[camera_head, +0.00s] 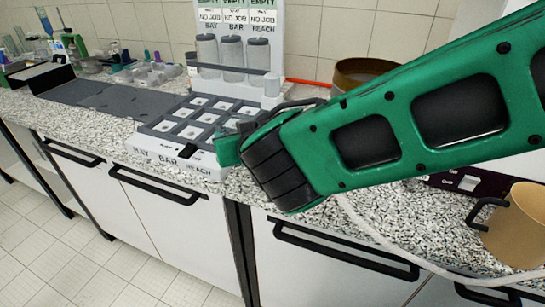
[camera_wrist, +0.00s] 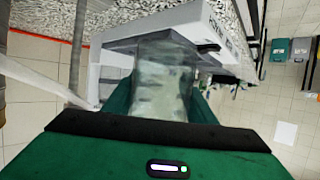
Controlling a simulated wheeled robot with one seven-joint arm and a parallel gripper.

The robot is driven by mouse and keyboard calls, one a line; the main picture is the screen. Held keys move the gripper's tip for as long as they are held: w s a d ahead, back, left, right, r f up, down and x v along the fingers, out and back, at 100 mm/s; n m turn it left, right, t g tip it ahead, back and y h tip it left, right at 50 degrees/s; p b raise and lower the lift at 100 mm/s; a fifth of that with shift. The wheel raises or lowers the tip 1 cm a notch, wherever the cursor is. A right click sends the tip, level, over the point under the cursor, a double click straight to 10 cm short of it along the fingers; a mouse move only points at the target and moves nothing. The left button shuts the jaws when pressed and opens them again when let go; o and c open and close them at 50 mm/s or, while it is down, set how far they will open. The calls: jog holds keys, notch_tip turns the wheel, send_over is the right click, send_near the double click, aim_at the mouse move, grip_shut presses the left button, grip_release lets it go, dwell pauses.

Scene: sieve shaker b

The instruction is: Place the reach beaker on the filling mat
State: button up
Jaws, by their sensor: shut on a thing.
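My gripper (camera_head: 228,148) is above the counter at the front right of the white rack, its green fingers partly hidden by its dark wrist. In the wrist view a clear, greyish glass vessel (camera_wrist: 163,80) sits between the green fingers, which are shut on it; it looks like the reach beaker. No label shows on it, and it is hidden in the head view. Dark grey flat mats (camera_head: 100,96) lie on the counter left of the rack. I cannot tell which one is the filling mat.
The white rack (camera_head: 172,152) has several square pockets and front labels BAY, BAR and REACH. Behind it stands a panel (camera_head: 233,20) with three lidded jars. A brown round pan (camera_head: 365,72) stands behind my arm. A tan jug (camera_head: 515,228) is at right; glassware (camera_head: 150,73) stands behind the mats.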

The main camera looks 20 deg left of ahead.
jog(key=w+d+f, duration=0.1)
jog(key=w, duration=0.1)
jog(key=w+d+f, duration=0.4)
jog(key=w, duration=0.1)
jog(key=shift+w+d+f, duration=0.1)
jog(key=shift+f, duration=2.1)
jog(key=shift+f, duration=0.15)
jog(key=o, duration=1.3)
jog(key=shift+c, duration=0.2)
jog(key=shift+d+r, duration=0.1)
jog(key=shift+r, duration=0.15)
jog(key=v, duration=1.1)
jog(key=shift+s+d+r, duration=0.15)
jog(key=shift+s+d, duration=0.05)
jog(key=shift+s, duration=0.2)
jog(key=shift+s, duration=0.1)
